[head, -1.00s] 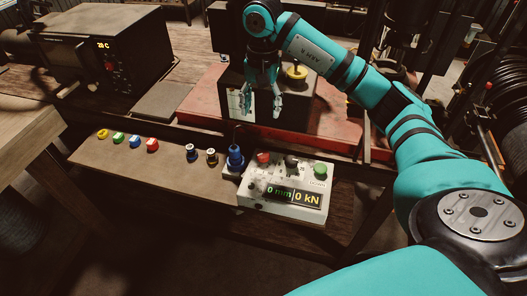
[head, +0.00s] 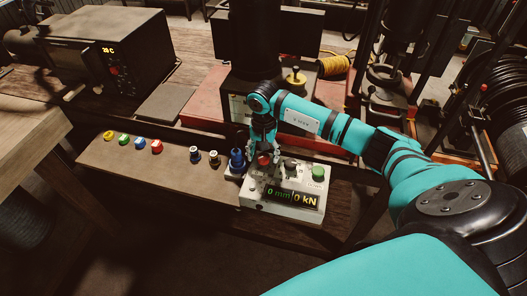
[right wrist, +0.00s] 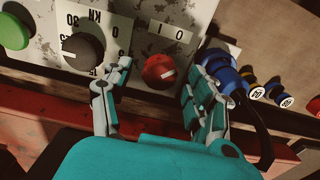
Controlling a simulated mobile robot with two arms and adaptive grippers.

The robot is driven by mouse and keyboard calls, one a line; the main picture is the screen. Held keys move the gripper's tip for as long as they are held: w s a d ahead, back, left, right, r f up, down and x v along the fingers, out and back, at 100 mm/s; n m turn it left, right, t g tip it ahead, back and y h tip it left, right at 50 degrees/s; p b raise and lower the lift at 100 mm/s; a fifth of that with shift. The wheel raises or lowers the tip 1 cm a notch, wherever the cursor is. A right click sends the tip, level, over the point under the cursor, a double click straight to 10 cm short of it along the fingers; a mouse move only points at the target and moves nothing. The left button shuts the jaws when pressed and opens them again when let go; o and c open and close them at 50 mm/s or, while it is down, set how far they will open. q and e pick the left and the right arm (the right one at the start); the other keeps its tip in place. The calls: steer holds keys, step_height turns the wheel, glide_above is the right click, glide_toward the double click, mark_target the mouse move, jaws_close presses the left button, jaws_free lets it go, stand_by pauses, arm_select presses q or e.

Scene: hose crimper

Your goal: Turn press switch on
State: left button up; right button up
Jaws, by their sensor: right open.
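The press control box (head: 284,207) is white, with a lit display reading 0 mm and 0 kN. Its red knob (right wrist: 158,70) has a pale line and sits below the marks I and O in the right wrist view. In the head view the red knob (head: 264,160) is partly covered by my gripper. My right gripper (right wrist: 157,84) is open, with one finger on each side of the red knob. I cannot tell whether the fingers touch it. In the head view my right gripper (head: 263,172) is over the box's left part. My left gripper is not in view.
A black knob (right wrist: 82,50) and a green button (right wrist: 13,31) are on the same panel. A blue plug (head: 237,160) with a cable stands close beside the box. Several coloured caps line the brown strip on the left. A dark oven-like unit (head: 104,59) stands behind.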

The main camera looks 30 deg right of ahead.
steer(key=shift+f, duration=0.45)
steer(key=shift+c, duration=0.3)
steer(key=c, duration=1.1)
steer(key=shift+f+m+b, duration=0.15)
steer(key=shift+m+b, duration=1.55)
steer(key=shift+b, duration=0.05)
steer(key=m+b, duration=0.3)
steer(key=m, duration=0.1)
steer(key=m+b, duration=0.3)
steer(key=m, duration=0.2)
steer(key=shift+m, duration=0.4)
steer(key=shift+r+m+b, duration=0.2)
steer(key=shift+m+b, duration=0.85)
steer(key=shift+m, duration=1.25)
